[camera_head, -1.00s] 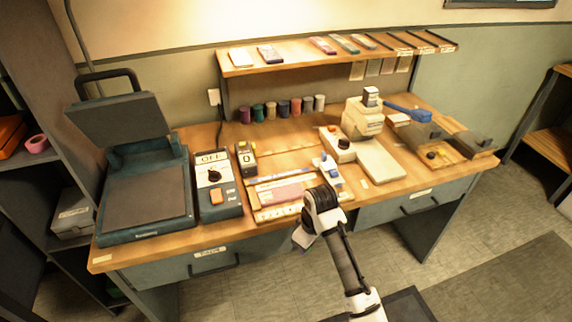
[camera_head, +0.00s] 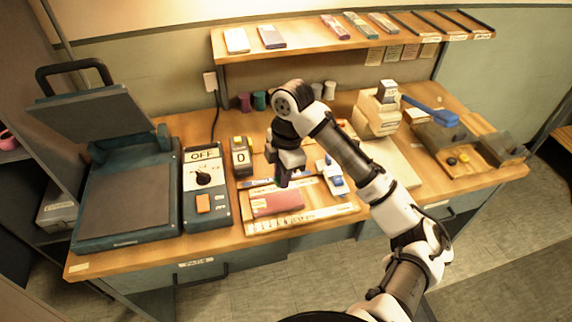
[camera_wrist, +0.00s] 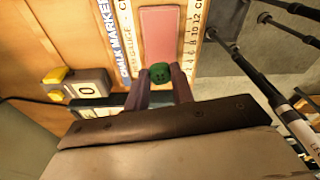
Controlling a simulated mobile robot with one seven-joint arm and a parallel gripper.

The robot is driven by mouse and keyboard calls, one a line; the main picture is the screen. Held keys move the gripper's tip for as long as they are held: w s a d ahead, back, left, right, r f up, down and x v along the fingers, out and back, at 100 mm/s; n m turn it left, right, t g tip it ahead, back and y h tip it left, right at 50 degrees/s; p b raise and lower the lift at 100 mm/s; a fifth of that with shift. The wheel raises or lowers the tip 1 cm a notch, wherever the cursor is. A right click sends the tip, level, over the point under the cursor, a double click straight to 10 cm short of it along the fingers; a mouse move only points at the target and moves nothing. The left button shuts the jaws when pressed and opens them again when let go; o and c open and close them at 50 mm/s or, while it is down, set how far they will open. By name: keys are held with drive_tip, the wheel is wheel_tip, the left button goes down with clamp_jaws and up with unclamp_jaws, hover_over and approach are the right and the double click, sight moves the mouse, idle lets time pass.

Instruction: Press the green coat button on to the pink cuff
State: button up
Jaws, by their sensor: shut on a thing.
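My gripper (camera_head: 283,182) hangs over the bench, fingers down, just behind the pink cuff. In the wrist view its two fingers (camera_wrist: 161,78) are shut on the green coat button (camera_wrist: 160,72), a round disc with small holes held at the fingertips. The pink cuff (camera_head: 277,204) lies flat on the bench between gauge strips, and it also shows in the wrist view (camera_wrist: 160,32), beyond the button. The button looks apart from the cuff, but its height over the bench is hard to tell. In the head view I cannot make out the button.
A small counter reading 0 (camera_head: 241,157) stands left of my gripper, with a switch box marked OFF (camera_head: 206,190) and an open flat press (camera_head: 125,200) further left. A blue-and-white tool (camera_head: 332,178) lies right of the cuff. A shelf (camera_head: 330,50) hangs behind.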

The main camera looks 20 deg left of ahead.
sight(281, 200)
drive_tip(key=shift+s+f+b, duration=0.2)
drive_tip(key=shift+f+b, duration=0.2)
drive_tip(key=shift+f, duration=0.05)
wheel_tip(281, 200, down, 5)
drive_tip(key=b, duration=0.4)
drive_tip(key=shift+f+b, duration=0.35)
drive_tip(key=shift+f, duration=0.15)
idle(1.2)
drive_tip(key=o, duration=0.9)
drive_tip(key=shift+o, duration=0.2)
